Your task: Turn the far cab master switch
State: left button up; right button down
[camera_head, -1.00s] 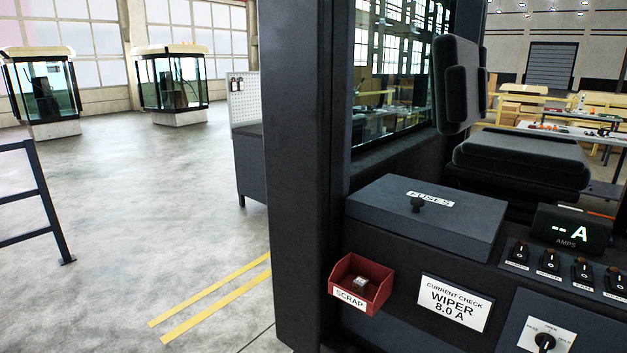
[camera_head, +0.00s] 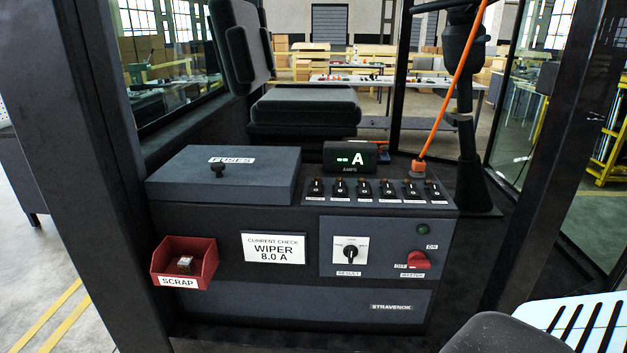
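The cab console front carries a red master switch (camera_head: 418,260) at its right, with an "ON" label above right and an "OFF"-like label to its left. A "MASTER" label sits below it. A dark green lamp (camera_head: 423,229) is above the switch and looks unlit. The black result knob (camera_head: 350,254) is on a white plate to the left. The ammeter (camera_head: 350,157) reads "-- A". Neither of my grippers is in view, and nothing touches the switch.
A fuse box (camera_head: 224,175) with a closed lid, a row of black toggle switches (camera_head: 363,188) and a red scrap bin (camera_head: 184,262) are on the console. An orange cable (camera_head: 457,85) rises from the console. Cab posts stand left and right. A dark rounded shape fills the lower right.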

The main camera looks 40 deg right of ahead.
aim_at(417, 260)
jog(key=z, duration=1.65)
